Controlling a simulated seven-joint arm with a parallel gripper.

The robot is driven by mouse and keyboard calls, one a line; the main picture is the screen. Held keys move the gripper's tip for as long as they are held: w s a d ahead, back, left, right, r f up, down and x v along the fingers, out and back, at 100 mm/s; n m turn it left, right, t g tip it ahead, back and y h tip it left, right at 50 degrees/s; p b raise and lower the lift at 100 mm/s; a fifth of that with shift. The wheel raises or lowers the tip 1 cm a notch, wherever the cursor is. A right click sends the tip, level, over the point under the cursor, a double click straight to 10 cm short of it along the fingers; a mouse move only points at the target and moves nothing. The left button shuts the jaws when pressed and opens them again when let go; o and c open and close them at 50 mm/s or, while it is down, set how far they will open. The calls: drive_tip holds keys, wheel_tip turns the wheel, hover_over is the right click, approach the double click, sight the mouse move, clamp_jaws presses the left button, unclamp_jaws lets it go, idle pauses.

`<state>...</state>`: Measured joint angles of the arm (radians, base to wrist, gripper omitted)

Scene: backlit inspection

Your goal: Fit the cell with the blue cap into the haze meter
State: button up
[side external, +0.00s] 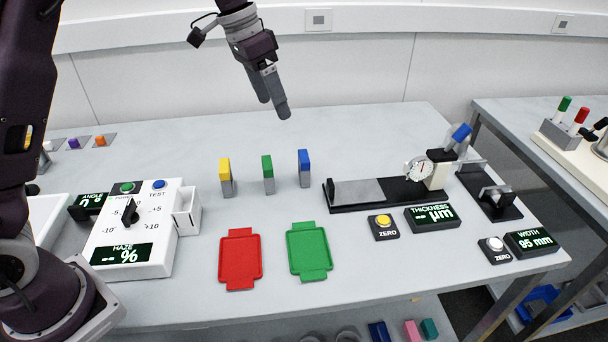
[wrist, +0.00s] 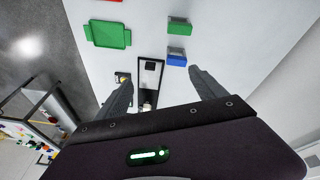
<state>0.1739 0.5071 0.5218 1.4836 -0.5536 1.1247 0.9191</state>
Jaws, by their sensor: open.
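The cell with the blue cap (side external: 304,168) stands upright on the table, the rightmost of three capped cells. Its blue cap also shows in the wrist view (wrist: 176,60). The haze meter (side external: 130,228) is a white box at the left of the table, with a dial, buttons and a "HAZE --%" display. A white open-topped holder (side external: 187,211) sits on its right side. My gripper (side external: 272,108) is open and empty, high above the back of the table, left of and above the blue-capped cell. Its two fingers also show in the wrist view (wrist: 162,88).
Yellow-capped (side external: 226,177) and green-capped (side external: 268,174) cells stand left of the blue one. A red tray (side external: 240,260) and a green tray (side external: 309,251) lie in front. The thickness gauge (side external: 375,193) stands to the right, with the yellow zero button (side external: 383,222) before it.

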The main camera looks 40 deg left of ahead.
sight(304, 155)
drive_tip(key=w+f+m, duration=0.1)
drive_tip(key=w+f, duration=0.2)
drive_tip(key=f, duration=0.3)
drive_tip(key=w+d+f+m, duration=0.1)
drive_tip(key=w+f, duration=0.2)
drive_tip(key=f, duration=0.3)
drive_tip(key=w+f+m+g+y, duration=0.1)
drive_tip(key=w+f+m, duration=0.1)
drive_tip(key=f, duration=0.5)
drive_tip(key=shift+w+d, duration=0.3)
drive_tip(key=shift+w, duration=0.15)
clamp_jaws()
